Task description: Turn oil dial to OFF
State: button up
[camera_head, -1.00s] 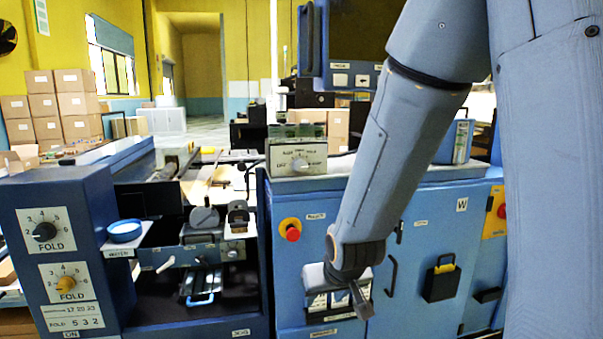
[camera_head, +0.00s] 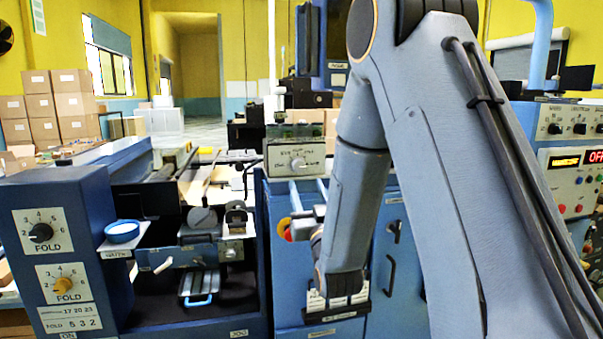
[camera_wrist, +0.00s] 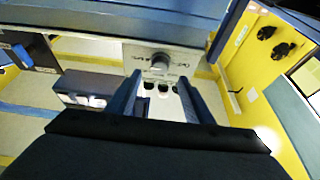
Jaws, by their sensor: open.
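A pale box (camera_head: 281,150) with a small round knob (camera_head: 298,163) on its front stands on the blue cabinet, centre of the head view. This looks like the oil dial, but its lettering is too small to read surely. In the wrist view a grey knob (camera_wrist: 160,62) shows on a pale panel, beyond and between the tips of my open gripper (camera_wrist: 160,92). The fingers do not touch it. I cannot tell where the knob points.
A blue console with two FOLD dials (camera_head: 40,231) stands at left. A control panel (camera_head: 575,125) with knobs stands at right.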

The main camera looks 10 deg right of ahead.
aim_at(300, 168)
jog(key=p+x, duration=0.2)
jog(key=x, duration=0.5)
jog(key=shift+w+p, duration=0.2)
jog(key=shift+p, duration=0.2)
jog(key=c, duration=1)
jog(key=shift+c, duration=0.2)
